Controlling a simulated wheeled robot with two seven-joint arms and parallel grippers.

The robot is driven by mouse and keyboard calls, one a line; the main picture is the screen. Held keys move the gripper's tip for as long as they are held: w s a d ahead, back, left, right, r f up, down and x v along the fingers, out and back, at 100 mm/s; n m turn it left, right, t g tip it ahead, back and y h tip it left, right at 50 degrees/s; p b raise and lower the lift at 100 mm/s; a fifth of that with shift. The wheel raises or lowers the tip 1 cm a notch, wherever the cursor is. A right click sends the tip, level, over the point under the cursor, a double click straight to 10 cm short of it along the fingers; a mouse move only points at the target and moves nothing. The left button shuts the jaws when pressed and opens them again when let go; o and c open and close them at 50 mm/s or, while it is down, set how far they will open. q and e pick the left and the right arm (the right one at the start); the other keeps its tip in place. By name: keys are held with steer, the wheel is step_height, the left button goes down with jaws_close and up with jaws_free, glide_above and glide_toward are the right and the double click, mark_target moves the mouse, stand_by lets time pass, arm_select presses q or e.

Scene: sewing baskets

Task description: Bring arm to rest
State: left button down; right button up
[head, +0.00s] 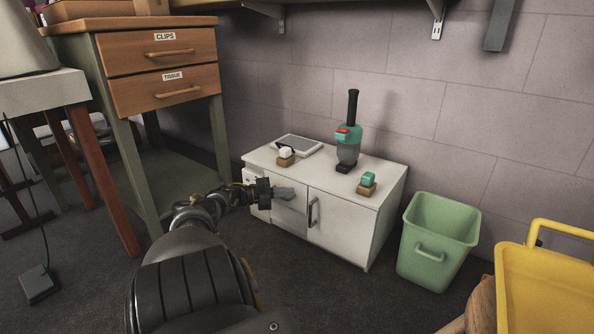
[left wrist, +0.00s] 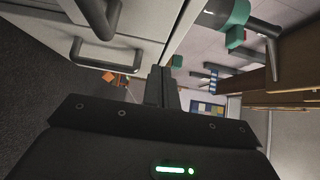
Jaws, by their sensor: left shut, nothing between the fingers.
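My left arm reaches in from the bottom of the head view. Its gripper (head: 284,193) is shut and empty, in front of the white cabinet's doors. In the left wrist view the shut fingers (left wrist: 161,85) show in the middle, beside the cabinet front with its dark handles. The white cabinet (head: 340,235) stands against the wall. My right gripper is in neither view.
On the cabinet stand a teal and grey appliance (head: 348,145), two small blocks and a flat tablet-like item (head: 298,145). A green bin (head: 437,240) and a yellow cart (head: 545,290) are at right. A wooden drawer unit (head: 165,75) is at left.

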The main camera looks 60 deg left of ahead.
arm_select(q)
steer(key=v, duration=0.5)
steer(key=shift+s+a, duration=0.1)
steer(key=shift+s, duration=0.2)
